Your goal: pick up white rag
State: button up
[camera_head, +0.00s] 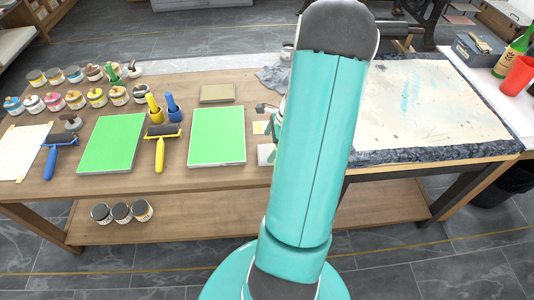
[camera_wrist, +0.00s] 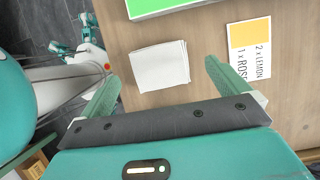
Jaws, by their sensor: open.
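The white rag (camera_wrist: 160,66) lies folded flat on the wooden table in the wrist view, near the table's edge. In the head view the white rag (camera_head: 265,154) shows only in part, beside my arm, which hides the rest. My gripper (camera_wrist: 162,71) is open and empty in the wrist view. Its two green fingers reach toward the rag, one on each side of its lower part in the picture. How high the fingers are above the rag I cannot tell. In the head view my arm covers most of the gripper.
A card (camera_wrist: 249,50) with printed words lies right of the rag. Green-topped slabs (camera_head: 217,135), a yellow-handled roller (camera_head: 160,155) and several ink jars (camera_head: 75,99) stand on the table (camera_head: 190,193) to the left. A grey-blue cloth (camera_head: 272,77) lies further back.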

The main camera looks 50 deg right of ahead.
aim_at(265, 151)
jog(key=x, duration=0.3)
jog(key=shift+f, duration=0.35)
jog(key=shift+c, duration=0.2)
jog(key=c, duration=1)
jog(key=shift+r, duration=0.15)
